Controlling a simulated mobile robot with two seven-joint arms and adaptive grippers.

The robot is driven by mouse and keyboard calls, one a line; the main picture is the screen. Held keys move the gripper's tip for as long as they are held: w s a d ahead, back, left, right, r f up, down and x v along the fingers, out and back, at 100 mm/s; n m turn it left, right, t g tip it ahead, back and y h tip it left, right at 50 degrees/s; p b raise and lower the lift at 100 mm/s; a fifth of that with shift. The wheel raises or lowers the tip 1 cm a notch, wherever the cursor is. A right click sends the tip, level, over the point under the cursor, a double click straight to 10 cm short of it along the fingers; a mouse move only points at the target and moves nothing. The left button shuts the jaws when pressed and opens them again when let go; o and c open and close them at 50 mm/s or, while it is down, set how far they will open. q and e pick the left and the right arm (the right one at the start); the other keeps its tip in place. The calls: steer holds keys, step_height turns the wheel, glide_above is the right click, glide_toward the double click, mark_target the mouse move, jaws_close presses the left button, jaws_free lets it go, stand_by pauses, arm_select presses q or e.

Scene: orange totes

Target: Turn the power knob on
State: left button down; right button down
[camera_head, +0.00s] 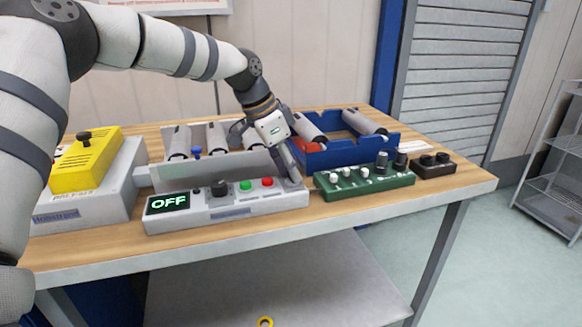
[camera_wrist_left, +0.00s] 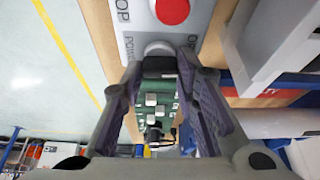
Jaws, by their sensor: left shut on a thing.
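The grey control panel (camera_head: 228,209) stands near the table's front edge, and its display (camera_head: 167,202) reads OFF in green letters. The power knob (camera_wrist_left: 159,48) shows in the left wrist view as a round grey base with a dark grip, beside partly covered lettering. My left gripper (camera_head: 293,174) reaches down to the panel's right end and hides the knob in the head view. In the left wrist view its two fingers (camera_wrist_left: 160,68) are shut on the knob from both sides. My right gripper is in neither view.
The panel also carries a black knob (camera_head: 219,188), a green button (camera_head: 246,186) and a red button (camera_head: 267,182). A green board (camera_head: 362,186) with knobs sits close to its right. A blue bin (camera_head: 372,146) stands behind, and a yellow-topped box (camera_head: 85,160) at left.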

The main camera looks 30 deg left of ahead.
mark_target(279, 180)
arm_select(q)
steer(key=m, duration=0.2)
steer(key=m+g+b, duration=0.1)
steer(key=m+h+b, duration=0.1)
steer(key=m, duration=0.1)
steer(key=shift+w+f+m+g, duration=0.15)
steer(key=shift+f+m+g, duration=0.15)
steer(key=shift+f+g, duration=0.1)
steer(key=shift+a+r+m+g+h+b, duration=0.15)
steer(key=shift+m+g+b, duration=0.25)
steer(key=shift+m, duration=0.6)
steer(key=shift+d+r+m+g+h+b, duration=0.15)
steer(key=shift+m+g+b, duration=0.2)
steer(key=shift+m, duration=0.65)
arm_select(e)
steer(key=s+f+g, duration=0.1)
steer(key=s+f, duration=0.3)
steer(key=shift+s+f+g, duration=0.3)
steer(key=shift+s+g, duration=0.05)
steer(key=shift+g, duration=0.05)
arm_select(q)
steer(key=c, duration=1.2)
jaws_free()
steer(key=shift+a, duration=0.1)
steer(key=shift+c, duration=0.2)
steer(key=v, duration=0.7)
steer(key=shift+r, duration=0.25)
steer(key=shift+f, duration=0.1)
